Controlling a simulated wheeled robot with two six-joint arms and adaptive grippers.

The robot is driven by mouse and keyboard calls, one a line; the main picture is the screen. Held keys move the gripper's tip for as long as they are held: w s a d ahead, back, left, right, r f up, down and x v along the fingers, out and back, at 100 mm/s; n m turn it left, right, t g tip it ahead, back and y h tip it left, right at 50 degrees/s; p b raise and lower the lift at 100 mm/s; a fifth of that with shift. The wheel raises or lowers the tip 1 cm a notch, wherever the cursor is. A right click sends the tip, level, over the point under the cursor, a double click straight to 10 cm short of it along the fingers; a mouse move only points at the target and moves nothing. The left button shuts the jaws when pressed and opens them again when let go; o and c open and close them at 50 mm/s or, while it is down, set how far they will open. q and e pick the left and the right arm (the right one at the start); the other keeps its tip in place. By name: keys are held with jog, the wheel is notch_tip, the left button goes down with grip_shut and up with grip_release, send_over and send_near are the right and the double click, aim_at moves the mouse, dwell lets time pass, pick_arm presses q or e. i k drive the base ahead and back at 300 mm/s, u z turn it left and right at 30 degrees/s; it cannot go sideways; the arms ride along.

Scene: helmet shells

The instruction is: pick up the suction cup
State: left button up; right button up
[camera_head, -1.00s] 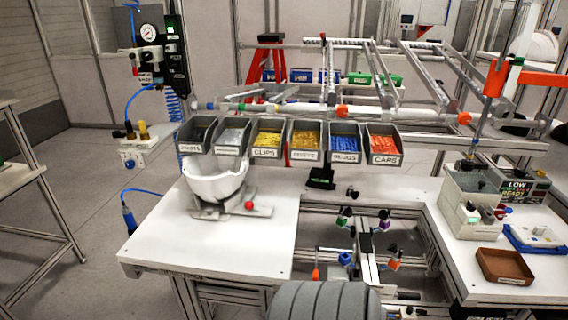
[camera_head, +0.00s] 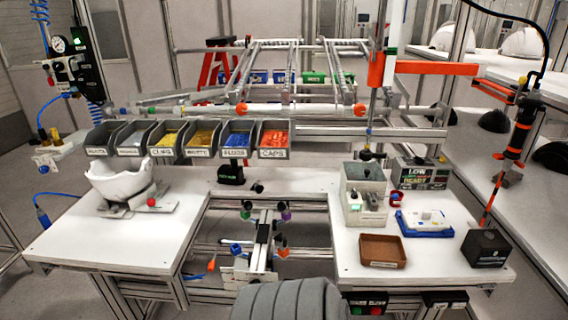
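I cannot make out with certainty which thing is the suction cup. A blue hose (camera_head: 62,194) hangs at the far left, with a small blue cylindrical fitting (camera_head: 41,214) at its end beside the workbench. A white helmet shell (camera_head: 120,180) sits on a grey fixture (camera_head: 128,203) on the left part of the white workbench (camera_head: 90,240). Neither of my grippers shows in the head view.
A row of labelled parts bins (camera_head: 272,140) stands behind the bench. On the right are a grey-beige machine (camera_head: 364,194), a brown tray (camera_head: 382,251), a blue-and-white device (camera_head: 424,222) and a black box (camera_head: 485,248). An orange-and-black tool (camera_head: 519,130) hangs further right.

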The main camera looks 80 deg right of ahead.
aim_at(259, 188)
jog(key=u, duration=0.05)
jog(key=k, duration=0.1)
jog(key=z, duration=1.4)
